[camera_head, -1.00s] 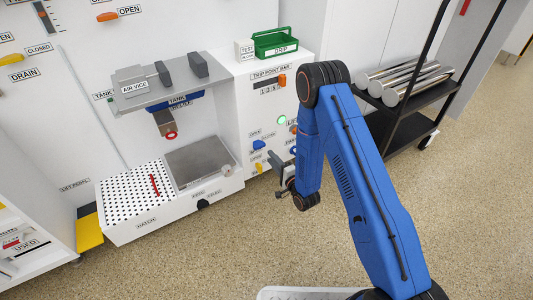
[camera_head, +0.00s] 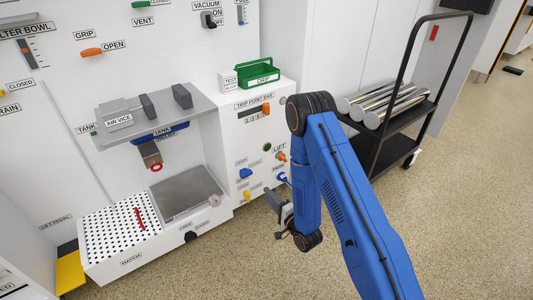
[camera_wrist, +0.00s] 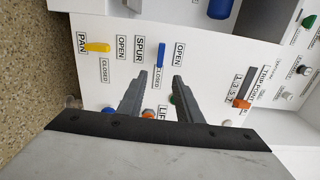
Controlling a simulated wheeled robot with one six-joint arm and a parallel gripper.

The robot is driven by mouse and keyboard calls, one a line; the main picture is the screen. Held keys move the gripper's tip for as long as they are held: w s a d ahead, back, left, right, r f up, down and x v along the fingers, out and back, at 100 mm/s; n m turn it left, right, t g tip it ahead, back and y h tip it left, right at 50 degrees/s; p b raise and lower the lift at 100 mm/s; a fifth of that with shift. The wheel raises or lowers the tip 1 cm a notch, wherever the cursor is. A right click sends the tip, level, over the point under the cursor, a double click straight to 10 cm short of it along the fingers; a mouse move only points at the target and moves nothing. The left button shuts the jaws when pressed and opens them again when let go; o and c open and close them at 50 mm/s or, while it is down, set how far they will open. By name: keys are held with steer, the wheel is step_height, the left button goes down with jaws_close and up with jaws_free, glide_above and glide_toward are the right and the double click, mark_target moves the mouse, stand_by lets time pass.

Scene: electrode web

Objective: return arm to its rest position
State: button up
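My blue arm (camera_head: 345,190) reaches up from the lower right in the head view and bends down at its elbow. My gripper (camera_head: 275,210) hangs in front of the white cabinet's lower right side, above the floor. In the wrist view my gripper (camera_wrist: 155,80) shows two grey fingers standing apart with nothing between them. The fingers point toward the cabinet panel (camera_wrist: 205,60); I cannot tell how far off it is.
A black cart (camera_head: 405,130) with several metal rolls (camera_head: 385,104) stands to the right of my arm. A perforated hatch (camera_head: 115,232) and a grey plate (camera_head: 185,192) lie left. The speckled floor (camera_head: 460,200) is open at right.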

steer(key=w+d+r+n+g+h, duration=0.1)
steer(key=w+d+r+n+h, duration=0.15)
steer(key=r, duration=0.45)
steer(key=w+d+r+n+g+h, duration=0.1)
steer(key=w+d+r+n, duration=0.1)
steer(key=w+d+r, duration=0.3)
steer(key=s+d+r+n+g+h, duration=0.25)
steer(key=s+d+r, duration=0.4)
steer(key=r, duration=0.35)
steer(key=s+d+r+n+g+h, duration=0.1)
steer(key=s+d+r+h, duration=0.2)
steer(key=s+d+r, duration=0.45)
steer(key=s+d+r+n+g, duration=0.1)
steer(key=s+r, duration=0.2)
steer(key=s, duration=0.7)
steer(key=s+d+r+n+g, duration=0.1)
steer(key=s+r, duration=0.3)
steer(key=s, duration=0.7)
steer(key=s+d+r+n+g+h, duration=0.1)
steer(key=s+d+r+g, duration=0.1)
steer(key=s, duration=0.9)
steer(key=shift+d+r+g, duration=0.15)
steer(key=shift+r+g, duration=0.2)
steer(key=shift+r, duration=0.3)
